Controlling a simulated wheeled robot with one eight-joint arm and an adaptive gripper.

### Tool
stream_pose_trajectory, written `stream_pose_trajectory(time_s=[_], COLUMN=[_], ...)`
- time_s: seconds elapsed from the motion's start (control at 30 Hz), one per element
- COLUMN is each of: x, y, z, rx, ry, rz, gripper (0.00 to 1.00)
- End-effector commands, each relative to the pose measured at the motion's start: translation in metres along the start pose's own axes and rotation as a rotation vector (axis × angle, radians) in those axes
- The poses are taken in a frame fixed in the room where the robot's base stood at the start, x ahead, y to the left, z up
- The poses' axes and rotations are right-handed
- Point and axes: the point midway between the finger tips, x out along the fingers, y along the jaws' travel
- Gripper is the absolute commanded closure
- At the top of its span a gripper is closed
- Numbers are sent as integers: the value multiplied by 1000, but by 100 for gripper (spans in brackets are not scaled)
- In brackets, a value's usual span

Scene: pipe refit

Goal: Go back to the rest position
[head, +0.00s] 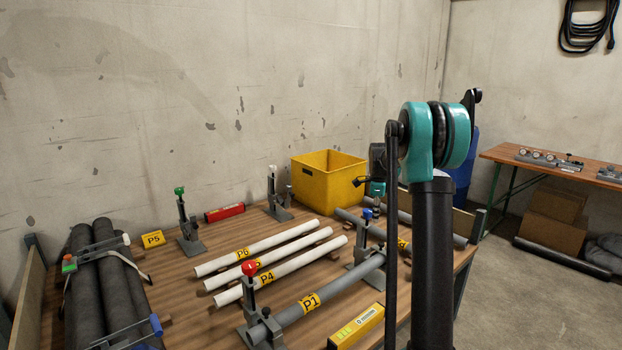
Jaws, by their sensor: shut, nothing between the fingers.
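My arm rises in front of the right side of the bench, with a black link and a teal joint. A small dark part of my gripper (360,181) shows left of the arm, in front of the yellow crate.
The wooden bench (185,318) carries white pipes (270,246), a grey pipe marked P1 (335,288), clamp stands with red (250,268) and green (179,190) knobs, a yellow level (356,327), dark pipes (85,290) and a yellow crate (328,200).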

Motion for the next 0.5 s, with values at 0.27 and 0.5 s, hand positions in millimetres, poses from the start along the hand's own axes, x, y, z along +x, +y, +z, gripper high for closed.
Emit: stream_pose_trajectory(time_s=[0.27, 0.5], x=[-15, -9], y=[106, 204], z=[-6, -18], rx=[-503, -938], ry=[-9, 15], rz=[-83, -158], gripper=[100, 100])
